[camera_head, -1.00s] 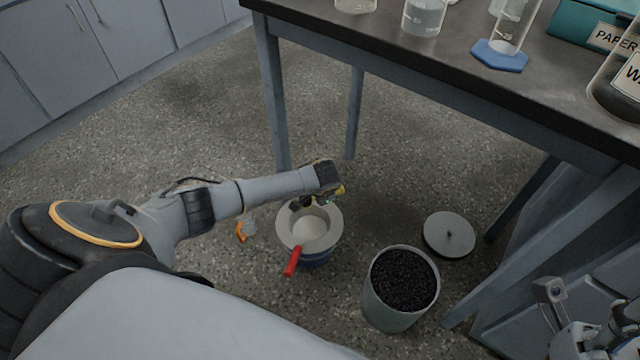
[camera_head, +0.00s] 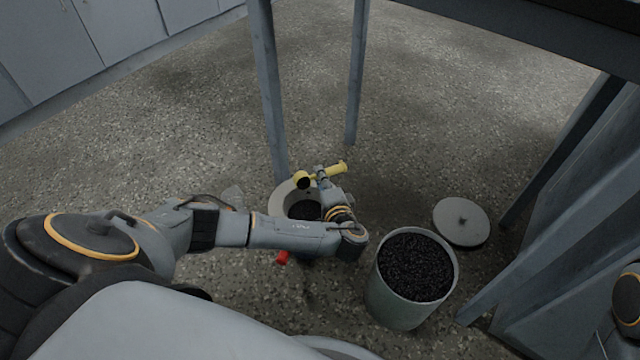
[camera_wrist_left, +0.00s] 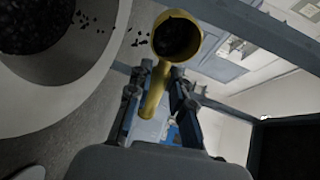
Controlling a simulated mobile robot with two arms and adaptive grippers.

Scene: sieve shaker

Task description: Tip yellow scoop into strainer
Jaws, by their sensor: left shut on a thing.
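The yellow scoop (camera_head: 302,180) is held by its handle in my left gripper (camera_head: 322,176), which is shut on it. The scoop is tilted at the strainer's far rim. In the left wrist view the scoop's cup (camera_wrist_left: 190,50) shows dark granules inside, and loose black grains hang between it and the strainer (camera_wrist_left: 75,100). The pale strainer (camera_head: 281,199) has a red handle (camera_head: 282,258) and holds black granules (camera_head: 304,210). My left arm covers its near side. My right gripper is out of view.
A tall grey-green bin (camera_head: 392,308) full of black granules stands right of the strainer. A round grey lid (camera_head: 461,222) lies on the floor behind it. Table legs (camera_head: 269,90) rise behind the strainer. The floor to the left is mostly clear.

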